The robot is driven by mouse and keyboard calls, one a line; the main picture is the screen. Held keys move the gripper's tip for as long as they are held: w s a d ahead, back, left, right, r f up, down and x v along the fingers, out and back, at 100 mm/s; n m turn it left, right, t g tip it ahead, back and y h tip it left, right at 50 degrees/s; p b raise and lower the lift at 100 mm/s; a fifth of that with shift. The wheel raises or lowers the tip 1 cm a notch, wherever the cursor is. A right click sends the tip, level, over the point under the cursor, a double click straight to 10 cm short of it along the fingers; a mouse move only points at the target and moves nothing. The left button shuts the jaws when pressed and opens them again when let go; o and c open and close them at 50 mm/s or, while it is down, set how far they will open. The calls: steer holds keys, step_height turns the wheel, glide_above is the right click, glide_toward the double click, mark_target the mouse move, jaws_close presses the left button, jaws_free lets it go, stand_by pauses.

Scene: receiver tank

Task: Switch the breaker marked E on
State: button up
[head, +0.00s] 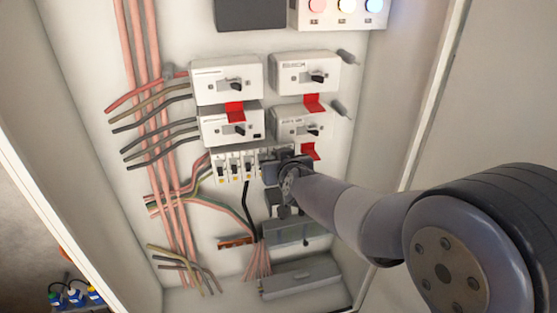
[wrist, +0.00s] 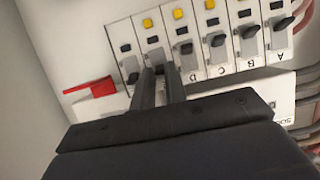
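A row of white breakers with dark toggles shows in the wrist view. The letters A (wrist: 280,42), B (wrist: 248,45), C (wrist: 216,55) and D (wrist: 186,62) run from right to left. The breaker just left of D (wrist: 153,40) is in the place of E; its letter is hidden behind my fingers. My gripper (wrist: 160,72) reaches over the lower part of that breaker. Its two fingers stand a narrow gap apart, around the toggle area. I cannot tell whether they touch the toggle. In the head view my gripper (head: 285,163) hides the right part of the row.
Another breaker (wrist: 128,50) stands at the left end of the row, close to my left finger. A red tab (wrist: 90,88) sticks out beside it. In the head view, larger white switches (head: 226,80) with red tabs sit above the row, and cables (head: 140,60) run down the left.

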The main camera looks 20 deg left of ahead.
steer(key=shift+o, duration=0.9)
steer(key=shift+s, duration=0.1)
steer(key=v, duration=1)
steer(key=shift+s+d+r, duration=0.15)
steer(key=shift+s, duration=0.1)
steer(key=shift+w, duration=0.1)
steer(key=x, duration=1)
steer(key=shift+w+f, duration=0.2)
steer(key=shift+w, duration=0.1)
steer(key=shift+s+r, duration=0.1)
